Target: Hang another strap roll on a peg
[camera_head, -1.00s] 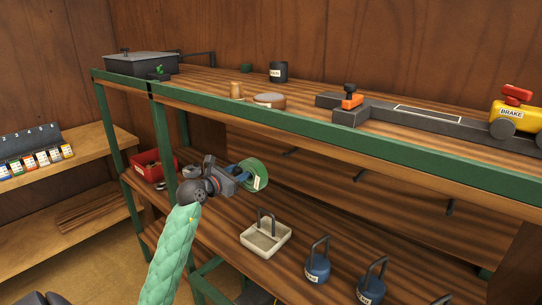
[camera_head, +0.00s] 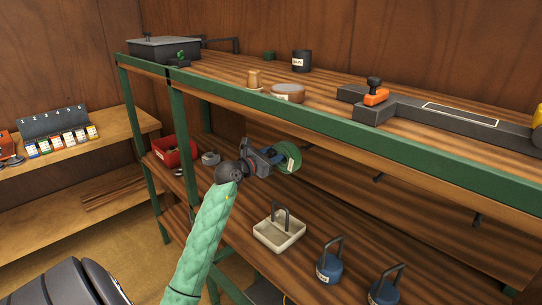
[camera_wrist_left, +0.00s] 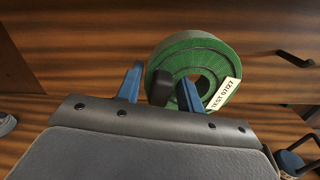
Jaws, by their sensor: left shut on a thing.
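The strap roll (camera_head: 296,157) is a green ring with a white label. My left gripper (camera_head: 273,157) is shut on it, holding it below the upper shelf's front edge and above the lower shelf. In the left wrist view the blue fingers (camera_wrist_left: 160,92) straddle the near side of the roll (camera_wrist_left: 215,48), its label reading "TEST 07/27", with a dark block between them. Dark pegs (camera_head: 378,177) stick out of the back panel under the upper shelf; one shows in the wrist view (camera_wrist_left: 295,59), right of the roll and apart from it. My right gripper is out of view.
The green-edged upper shelf (camera_head: 310,113) hangs close above the roll. Below stand a pale tray (camera_head: 262,234) with a dark handle, blue weights (camera_head: 329,268) and a red bin (camera_head: 185,152). The space in front of the back panel right of the roll looks open.

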